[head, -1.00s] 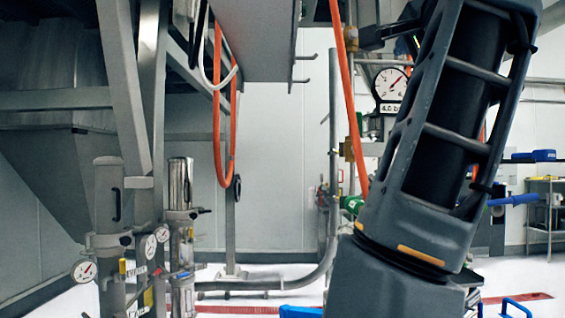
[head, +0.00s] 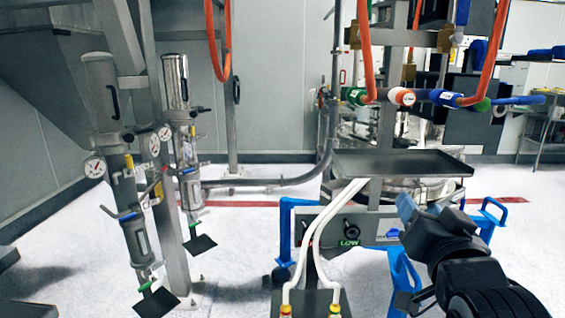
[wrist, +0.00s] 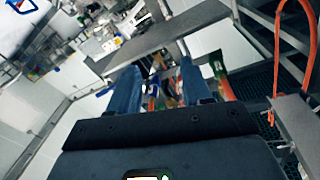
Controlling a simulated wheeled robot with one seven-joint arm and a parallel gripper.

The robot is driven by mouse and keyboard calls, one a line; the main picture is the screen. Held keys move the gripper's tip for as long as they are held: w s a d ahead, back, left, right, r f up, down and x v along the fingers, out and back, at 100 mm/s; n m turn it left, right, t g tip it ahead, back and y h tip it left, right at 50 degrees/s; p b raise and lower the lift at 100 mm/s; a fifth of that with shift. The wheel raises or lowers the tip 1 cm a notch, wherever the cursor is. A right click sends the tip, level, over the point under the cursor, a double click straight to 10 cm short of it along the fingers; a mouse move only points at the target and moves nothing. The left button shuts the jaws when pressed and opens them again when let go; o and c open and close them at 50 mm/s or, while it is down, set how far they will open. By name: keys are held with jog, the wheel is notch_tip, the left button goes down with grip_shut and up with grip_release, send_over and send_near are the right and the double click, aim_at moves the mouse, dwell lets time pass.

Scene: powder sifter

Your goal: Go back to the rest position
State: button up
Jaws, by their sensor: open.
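My gripper (head: 405,207) is at the lower right of the head view, in front of the blue-framed cart, with its blue fingertips pointing up and left. In the wrist view my gripper (wrist: 158,70) shows two blue fingers spread apart. Only background shows between them, so it looks open and empty. In the head view the far finger is hard to make out.
A blue-framed cart (head: 284,235) with a dark tray (head: 400,163) stands just behind my gripper. White tubes (head: 320,225) run down in front. Steel cylinders (head: 103,95) stand at left. Open floor (head: 245,230) lies between.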

jog(key=s+f+n+g+y, duration=0.15)
jog(key=s+f+n, duration=0.25)
jog(key=s+f, duration=1.35)
jog(key=s+n+g, duration=0.1)
jog(key=s, duration=2.5)
jog(key=shift+s+a+r+y, duration=0.2)
jog(key=shift+a+y, duration=0.15)
jog(key=shift+g, duration=0.25)
